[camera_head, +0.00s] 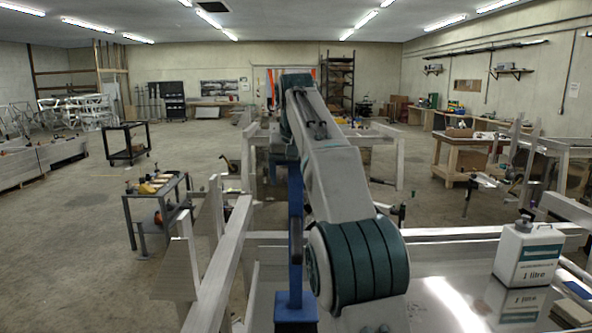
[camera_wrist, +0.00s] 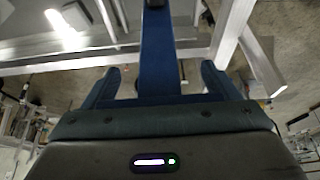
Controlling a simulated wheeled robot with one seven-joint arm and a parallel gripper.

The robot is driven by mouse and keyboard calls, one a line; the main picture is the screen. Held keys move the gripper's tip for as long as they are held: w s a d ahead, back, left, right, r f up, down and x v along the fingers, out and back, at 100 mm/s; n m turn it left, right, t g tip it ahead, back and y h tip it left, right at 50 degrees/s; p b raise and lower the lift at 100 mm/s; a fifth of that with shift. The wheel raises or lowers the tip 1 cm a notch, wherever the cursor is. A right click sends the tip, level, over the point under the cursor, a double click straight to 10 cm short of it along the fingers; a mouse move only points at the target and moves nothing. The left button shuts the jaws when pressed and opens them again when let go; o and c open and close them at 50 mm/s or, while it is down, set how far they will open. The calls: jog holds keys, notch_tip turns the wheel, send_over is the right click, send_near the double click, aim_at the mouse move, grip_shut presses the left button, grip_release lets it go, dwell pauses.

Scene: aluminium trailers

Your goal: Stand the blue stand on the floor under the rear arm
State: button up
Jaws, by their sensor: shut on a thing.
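The blue stand (camera_head: 295,220) is a tall, narrow blue post, upright in the head view, with a wider blue foot (camera_head: 296,308) at the bottom edge of the picture. My arm covers part of it. In the wrist view the blue post (camera_wrist: 158,45) runs up between the two fingers of my gripper (camera_wrist: 160,68), which is shut on it. I cannot tell whether the foot touches anything. The aluminium trailer frame (camera_head: 228,262) lies around and beside the stand. I cannot tell which of its beams is the rear arm.
A white 1 litre jug (camera_head: 527,258) stands on the shiny trailer surface at the right. A small grey cart with tools (camera_head: 158,190) is at the left. A wooden workbench (camera_head: 462,152) stands at the right. Open concrete floor (camera_head: 75,235) lies at the left.

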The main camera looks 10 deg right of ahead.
jog(key=shift+f, duration=0.9)
jog(key=o, duration=2)
jog(key=shift+s+f, duration=0.1)
jog(key=shift+f, duration=0.15)
jog(key=shift+c, duration=0.2)
jog(key=shift+r, duration=0.1)
jog(key=v, duration=0.7)
jog(key=shift+r, duration=0.25)
